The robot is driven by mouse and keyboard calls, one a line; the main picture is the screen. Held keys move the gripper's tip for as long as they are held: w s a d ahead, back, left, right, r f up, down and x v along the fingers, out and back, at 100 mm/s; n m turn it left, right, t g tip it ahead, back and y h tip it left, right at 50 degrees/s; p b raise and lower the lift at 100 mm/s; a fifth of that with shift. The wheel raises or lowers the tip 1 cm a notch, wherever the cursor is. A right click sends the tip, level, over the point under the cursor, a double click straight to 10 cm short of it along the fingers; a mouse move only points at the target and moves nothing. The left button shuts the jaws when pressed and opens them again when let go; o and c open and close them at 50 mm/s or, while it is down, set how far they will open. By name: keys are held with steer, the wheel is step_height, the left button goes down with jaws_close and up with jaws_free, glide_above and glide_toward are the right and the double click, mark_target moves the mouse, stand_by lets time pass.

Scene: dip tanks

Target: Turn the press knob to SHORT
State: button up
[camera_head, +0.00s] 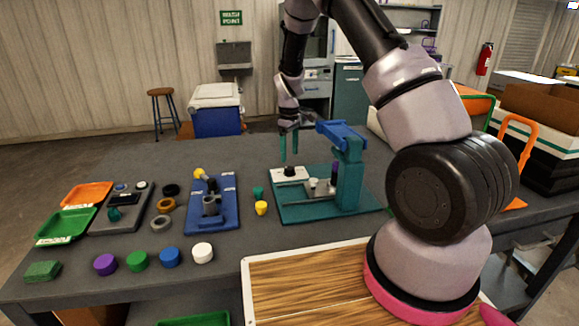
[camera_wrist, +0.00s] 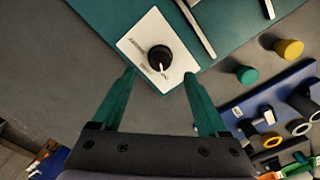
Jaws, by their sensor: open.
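The press (camera_head: 346,175) is a teal stand with a blue top on a teal base plate (camera_head: 300,211). Its black round knob (camera_wrist: 160,57) sits on a white label plate (camera_wrist: 134,42) at the plate's corner; the knob also shows in the head view (camera_head: 290,171). The knob has a white pointer line, directed toward the lower right in the wrist view. The label words are too small to read surely. My gripper (camera_wrist: 158,88) has teal fingers, open and empty. It hangs above the knob plate in the head view (camera_head: 289,158), and the knob lies beyond the fingertips in the wrist view.
A green knob (camera_head: 258,192) and a yellow knob (camera_head: 261,208) stand left of the press. A blue fixture (camera_head: 212,222) lies further left. Several coloured caps, such as a white one (camera_head: 203,252), line the front. A wooden board (camera_head: 310,285) lies at the front edge.

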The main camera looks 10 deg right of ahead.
mark_target(289, 168)
step_height(289, 168, down, 6)
steer(key=shift+f, duration=0.1)
jaws_close()
stand_by(0.4)
